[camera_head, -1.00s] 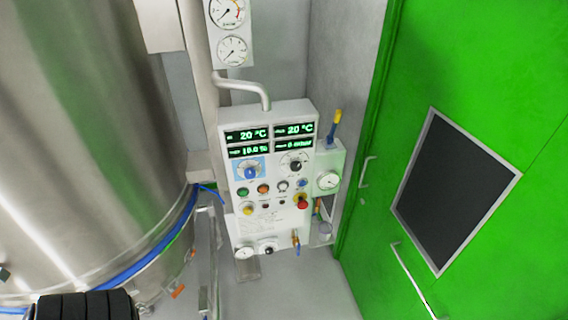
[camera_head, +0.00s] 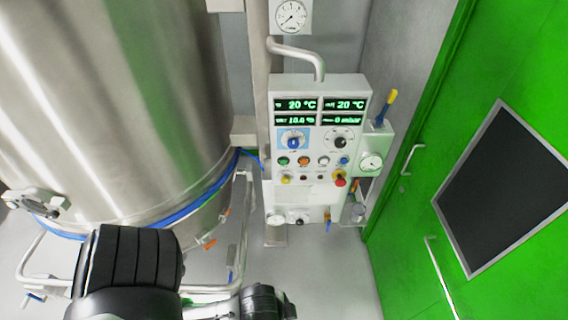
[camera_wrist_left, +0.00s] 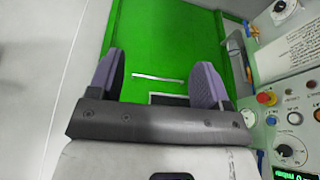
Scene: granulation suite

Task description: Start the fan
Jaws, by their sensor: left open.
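The control panel (camera_head: 315,200) stands centre right in the head view, with lit green displays (camera_head: 321,111) on top. Below are a blue selector knob (camera_head: 293,142) on a blue plate and a black dial (camera_head: 340,142). Under them is a button row with a green button (camera_head: 283,161), an orange button (camera_head: 304,160) and others. A red mushroom button (camera_head: 340,181) sits lower right. In the left wrist view my left gripper (camera_wrist_left: 158,80) is open and empty, apart from the panel (camera_wrist_left: 297,60), which shows at the right edge. My right gripper is not in view.
A large steel vessel (camera_head: 120,90) with a blue band fills the left. A green door (camera_head: 430,150) with a dark window and handles is on the right. A pipe (camera_head: 300,50) arches above the panel. Bare floor (camera_head: 330,280) lies below it.

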